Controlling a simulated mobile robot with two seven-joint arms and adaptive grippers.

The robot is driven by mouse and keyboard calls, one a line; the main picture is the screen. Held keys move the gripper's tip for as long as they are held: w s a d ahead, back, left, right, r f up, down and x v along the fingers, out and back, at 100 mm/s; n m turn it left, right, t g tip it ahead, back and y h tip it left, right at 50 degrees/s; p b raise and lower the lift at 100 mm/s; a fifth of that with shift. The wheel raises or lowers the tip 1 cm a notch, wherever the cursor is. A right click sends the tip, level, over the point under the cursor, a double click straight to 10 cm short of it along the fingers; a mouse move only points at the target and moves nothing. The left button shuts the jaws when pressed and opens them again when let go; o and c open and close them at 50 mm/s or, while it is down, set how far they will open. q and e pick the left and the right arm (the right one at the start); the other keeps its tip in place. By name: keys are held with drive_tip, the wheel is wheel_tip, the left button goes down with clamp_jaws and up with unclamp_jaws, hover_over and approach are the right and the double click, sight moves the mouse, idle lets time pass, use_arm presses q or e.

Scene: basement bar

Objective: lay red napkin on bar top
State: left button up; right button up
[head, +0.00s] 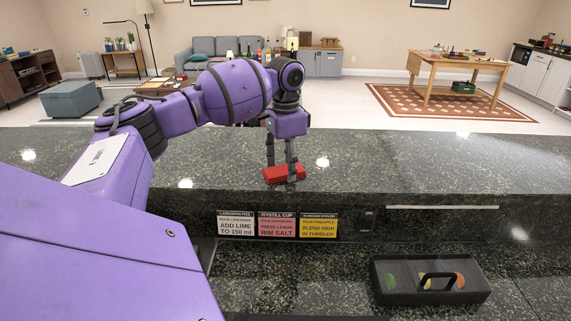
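The red napkin (284,175) is a small folded red block at the upper bar top, near its front edge. My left gripper (281,169) points down at it, one finger on the left side and one finger reaching down onto the middle of the napkin. The napkin appears to touch or lie very close to the dark granite bar top (400,165). Whether the fingers are closed on the napkin or only beside it cannot be told clearly. My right gripper is not in view.
Recipe cards (277,225) hang on the bar front below. A dark caddy (430,279) with fruit pieces and a black handle stands on the lower counter at right. The bar top is clear to the right of the napkin.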

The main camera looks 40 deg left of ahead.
sight(285, 169)
use_arm(q)
wheel_tip(285, 169, up, 12)
drive_tip(key=shift+r, duration=0.15)
idle(0.6)
